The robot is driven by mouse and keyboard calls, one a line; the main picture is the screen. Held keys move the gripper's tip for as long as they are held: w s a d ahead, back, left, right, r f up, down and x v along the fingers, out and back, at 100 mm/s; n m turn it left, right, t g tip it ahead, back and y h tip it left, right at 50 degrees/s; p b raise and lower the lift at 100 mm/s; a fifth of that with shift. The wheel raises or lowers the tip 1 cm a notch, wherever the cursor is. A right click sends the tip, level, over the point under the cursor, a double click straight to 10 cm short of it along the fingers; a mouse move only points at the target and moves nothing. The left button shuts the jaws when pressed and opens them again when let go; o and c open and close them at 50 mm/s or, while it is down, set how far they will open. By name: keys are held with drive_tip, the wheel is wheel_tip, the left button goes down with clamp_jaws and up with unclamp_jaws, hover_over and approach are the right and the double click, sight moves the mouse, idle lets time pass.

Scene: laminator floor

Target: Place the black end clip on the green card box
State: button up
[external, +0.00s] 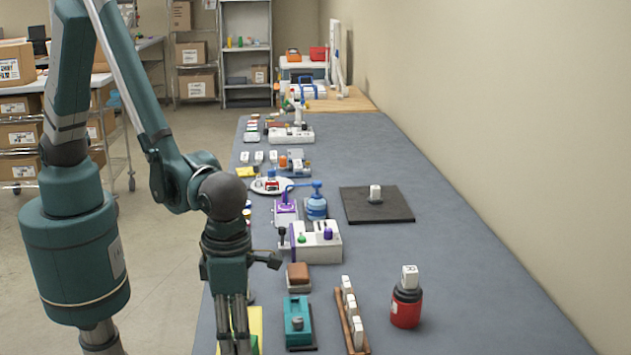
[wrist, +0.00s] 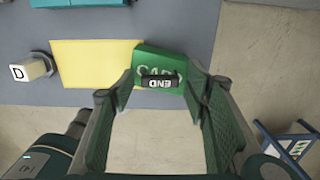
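The green card box (wrist: 178,110) is in the upper middle of the wrist view, its printed lettering partly covered. The black end clip (wrist: 160,82), marked END in white, appears to lie across the box's top face. My gripper (wrist: 160,76) is open, with one finger on either side of the clip and gaps visible between clip and fingers. In the external view my gripper (external: 235,345) points down at the bottom edge, over the table's left side. There the clip is hidden and the box barely shows.
A yellow sheet (wrist: 95,62) lies beside the box, near the table edge. A white D block (wrist: 32,70) stands to its left. In the external view a teal device (external: 299,325), a wooden rack (external: 352,322) and a red jar (external: 406,309) stand to the right.

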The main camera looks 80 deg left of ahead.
drive_tip(key=shift+r, duration=0.15)
wheel_tip(320, 180, up, 12)
idle(1.1)
idle(0.7)
drive_tip(key=w+a+r+n+t, duration=0.1)
drive_tip(key=a+r+n, duration=0.4)
drive_tip(key=a, duration=0.4)
drive_tip(key=a+r+n+t+h, duration=0.1)
drive_tip(key=a+r+n, duration=0.45)
drive_tip(key=a, duration=0.35)
drive_tip(key=w+a+r+n+t, duration=0.1)
drive_tip(key=a+r+n, duration=0.4)
drive_tip(key=a, duration=0.4)
drive_tip(key=s+a+n+t, duration=0.1)
drive_tip(key=s+a+n, duration=0.3)
drive_tip(key=a+n, duration=0.2)
drive_tip(key=s+a+r+n+t, duration=0.1)
drive_tip(key=s+a+n, duration=0.3)
drive_tip(key=a+n, duration=0.3)
drive_tip(key=s+a+r+n+t+y, duration=0.1)
drive_tip(key=s+a+n+t, duration=0.1)
drive_tip(key=s+a+n, duration=0.2)
drive_tip(key=a+n, duration=0.3)
drive_tip(key=a, duration=0.3)
drive_tip(key=shift+r, duration=0.2)
